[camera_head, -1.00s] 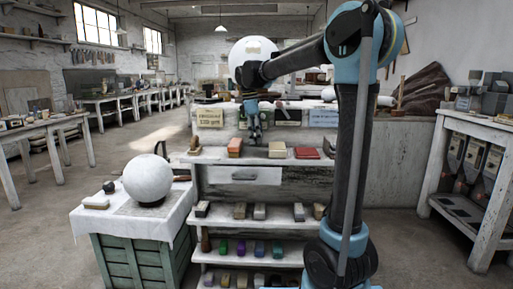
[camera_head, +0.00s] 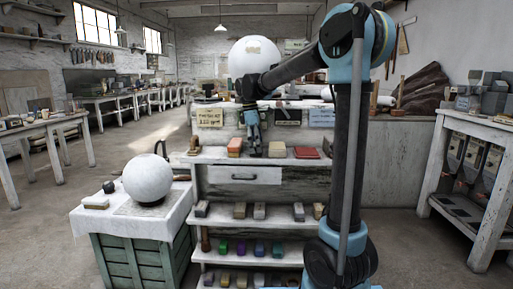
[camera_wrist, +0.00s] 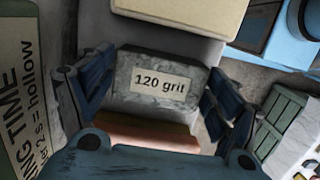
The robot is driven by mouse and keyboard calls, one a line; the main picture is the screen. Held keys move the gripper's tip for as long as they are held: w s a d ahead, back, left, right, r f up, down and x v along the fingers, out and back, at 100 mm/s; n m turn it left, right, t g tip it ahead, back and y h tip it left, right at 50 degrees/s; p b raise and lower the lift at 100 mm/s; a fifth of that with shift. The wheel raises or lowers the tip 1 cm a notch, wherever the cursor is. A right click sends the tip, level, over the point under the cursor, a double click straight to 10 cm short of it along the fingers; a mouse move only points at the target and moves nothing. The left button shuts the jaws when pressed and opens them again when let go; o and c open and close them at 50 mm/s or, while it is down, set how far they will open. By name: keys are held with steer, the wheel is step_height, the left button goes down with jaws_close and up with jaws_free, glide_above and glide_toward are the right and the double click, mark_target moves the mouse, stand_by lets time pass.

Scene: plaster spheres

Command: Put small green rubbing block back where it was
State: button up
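A small grey-green block (camera_wrist: 160,85) with a "120 grit" label sits between the fingers of my gripper (camera_wrist: 160,75) in the wrist view. In the head view, my gripper (camera_head: 255,150) points down at the top shelf (camera_head: 213,155) of the stand, between an orange block (camera_head: 235,146) and a cream block (camera_head: 278,150). The held block is mostly hidden there by the fingers. Whether its underside touches the shelf cannot be told.
A red block (camera_head: 306,153) lies farther right on the shelf. Lower shelves hold several blocks, including a bright green one (camera_head: 240,248). Signs stand behind, including a yellow card (camera_head: 210,117). A plaster sphere (camera_head: 147,179) rests on the covered crate at left.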

step_height(320, 180, up, 12)
steer(key=a, duration=0.1)
steer(key=shift+a, duration=0.4)
stand_by(0.3)
steer(key=s+d+f+m+y, duration=0.1)
steer(key=s+d+f+m, duration=0.95)
steer(key=s+d, duration=0.65)
steer(key=s+d+f+m+t, duration=0.1)
steer(key=s+d+f+m, duration=0.2)
steer(key=s+f, duration=0.4)
steer(key=s+d+f+m+t, duration=0.1)
steer(key=s+d+f+m, duration=0.2)
steer(key=s+f, duration=0.4)
step_height(320, 180, down, 7)
steer(key=shift+s+d+f+m+y, duration=0.1)
steer(key=shift+s+d+m+y, duration=0.1)
steer(key=shift+s+m+y, duration=0.25)
steer(key=shift+w+f, duration=0.15)
steer(key=shift+w, duration=0.35)
